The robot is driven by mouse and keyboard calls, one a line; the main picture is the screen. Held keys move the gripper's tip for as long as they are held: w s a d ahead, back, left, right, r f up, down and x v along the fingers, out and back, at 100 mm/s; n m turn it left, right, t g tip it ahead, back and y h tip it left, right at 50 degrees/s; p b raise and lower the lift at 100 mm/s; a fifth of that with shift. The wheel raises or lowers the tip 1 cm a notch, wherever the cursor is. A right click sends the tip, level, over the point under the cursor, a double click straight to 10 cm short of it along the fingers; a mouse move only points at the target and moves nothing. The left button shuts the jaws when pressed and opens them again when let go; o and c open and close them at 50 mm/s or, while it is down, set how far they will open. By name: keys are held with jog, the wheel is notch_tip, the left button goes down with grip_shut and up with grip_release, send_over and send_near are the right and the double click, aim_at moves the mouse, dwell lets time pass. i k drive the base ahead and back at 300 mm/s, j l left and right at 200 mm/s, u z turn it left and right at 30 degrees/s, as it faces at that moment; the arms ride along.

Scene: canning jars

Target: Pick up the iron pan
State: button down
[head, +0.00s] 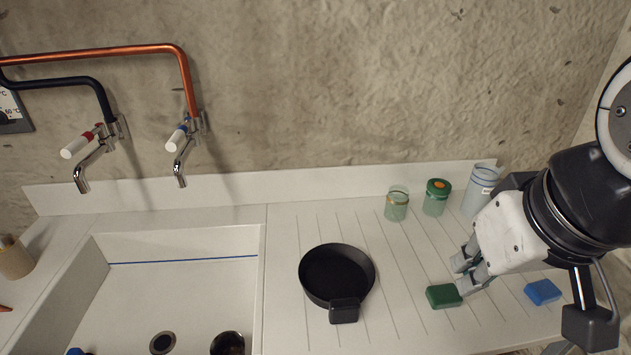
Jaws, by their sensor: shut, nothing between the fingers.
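The iron pan (336,272) is black and round, and it lies upright and empty on the grooved white counter, right of the sink. Its short dark handle (344,311) points toward the front. My gripper (464,275) is to the right of the pan, clear of it, with its fingers pointing left and down over the counter. The fingers are shut with nothing held. Their tips are just above and beside a green block; whether they touch it I cannot tell.
The green block (443,296) and a blue block (542,292) lie on the counter (400,260). A glass jar (397,206), a green-lidded jar (436,198) and a pale cylinder (479,191) stand along the back. The sink (185,280) is left. Bare counter separates pan and gripper.

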aim_at(337, 277)
jog(key=k+j+z, duration=0.1)
jog(key=k+z, duration=0.25)
jog(key=z, duration=0.15)
jog(key=k+z, duration=0.45)
jog(key=i+l, duration=0.05)
